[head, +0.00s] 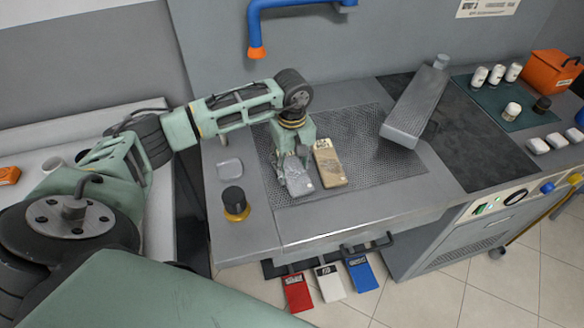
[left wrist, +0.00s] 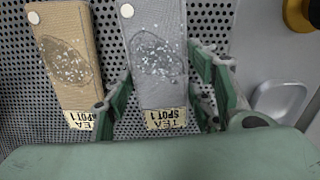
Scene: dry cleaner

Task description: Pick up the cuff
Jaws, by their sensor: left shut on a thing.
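A grey cuff (head: 299,184) with a speckled round stain lies on the perforated metal board. In the left wrist view the same grey cuff (left wrist: 158,55) has a white button and a label reading "TEA SPOT 1". My left gripper (head: 294,166) comes down over its far end; in the left wrist view its fingers (left wrist: 162,80) stand on both sides of the cuff near the label, shut on it. A tan cuff (head: 329,164) lies just right of it in the head view; it also shows in the left wrist view (left wrist: 66,55), with a similar stain. My right gripper is not in view.
A grey padded arm (head: 418,104) stands at the board's right. A dark-topped bottle (head: 235,203) and a small dish (head: 230,169) stand left. Red (head: 297,293), white (head: 330,284) and blue (head: 361,274) pedals sit below. White jars (head: 496,74) and an orange box (head: 552,72) stand at far right.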

